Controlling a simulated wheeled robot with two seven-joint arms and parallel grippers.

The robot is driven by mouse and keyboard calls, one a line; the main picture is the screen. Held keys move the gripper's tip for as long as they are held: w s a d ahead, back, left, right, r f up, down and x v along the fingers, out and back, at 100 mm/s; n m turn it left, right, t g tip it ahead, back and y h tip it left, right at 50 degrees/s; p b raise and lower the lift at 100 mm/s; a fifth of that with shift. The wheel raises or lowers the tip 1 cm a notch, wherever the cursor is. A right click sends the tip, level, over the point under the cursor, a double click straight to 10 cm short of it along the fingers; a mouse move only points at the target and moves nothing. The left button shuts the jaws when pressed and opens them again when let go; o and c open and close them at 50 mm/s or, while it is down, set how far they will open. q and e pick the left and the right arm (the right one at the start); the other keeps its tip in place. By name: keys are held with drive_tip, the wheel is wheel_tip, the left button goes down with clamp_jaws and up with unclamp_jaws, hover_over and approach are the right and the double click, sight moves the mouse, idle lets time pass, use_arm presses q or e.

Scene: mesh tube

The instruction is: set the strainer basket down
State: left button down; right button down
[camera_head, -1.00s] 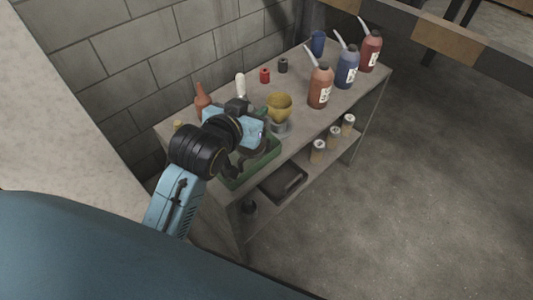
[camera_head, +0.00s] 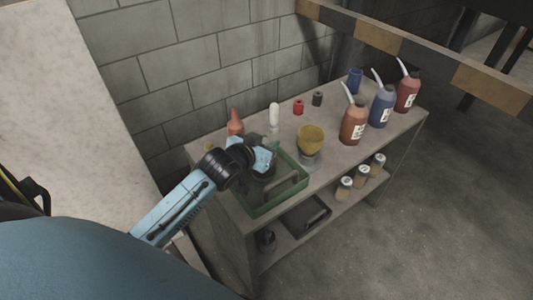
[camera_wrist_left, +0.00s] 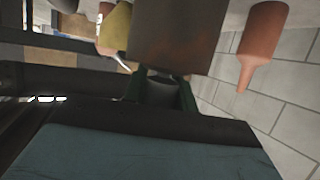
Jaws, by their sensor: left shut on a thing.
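My left gripper (camera_head: 264,160) reaches in from the left over the back left part of a green tray (camera_head: 303,203) on the workbench. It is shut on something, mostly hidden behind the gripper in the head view. In the left wrist view a brownish-grey, straight-sided piece (camera_wrist_left: 178,35) stands out beyond the gripper body; I take it to be the strainer basket, though its mesh is not clear. I cannot tell whether it touches the tray. My right gripper is not in view.
An orange-brown cone-tipped bottle (camera_head: 235,123), a white bottle (camera_head: 274,115) and a red pot (camera_head: 298,107) stand along the back. Larger spouted bottles (camera_head: 354,124) stand at the right. Jars (camera_head: 344,188) and a dark tray (camera_head: 307,215) occupy the lower shelf.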

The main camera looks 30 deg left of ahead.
use_arm(q)
wheel_tip(320, 180, down, 3)
drive_tip(key=shift+b, duration=0.4)
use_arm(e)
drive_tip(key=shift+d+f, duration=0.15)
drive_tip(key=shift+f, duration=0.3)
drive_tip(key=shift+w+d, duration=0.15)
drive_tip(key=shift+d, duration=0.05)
use_arm(q)
drive_tip(key=c, duration=1.1)
unclamp_jaws()
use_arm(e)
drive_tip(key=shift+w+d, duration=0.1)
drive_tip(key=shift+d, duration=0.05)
use_arm(q)
drive_tip(key=shift+s+r, duration=0.1)
drive_tip(key=p+v, duration=0.2)
drive_tip(key=v, duration=1)
drive_tip(key=shift+p, duration=0.3)
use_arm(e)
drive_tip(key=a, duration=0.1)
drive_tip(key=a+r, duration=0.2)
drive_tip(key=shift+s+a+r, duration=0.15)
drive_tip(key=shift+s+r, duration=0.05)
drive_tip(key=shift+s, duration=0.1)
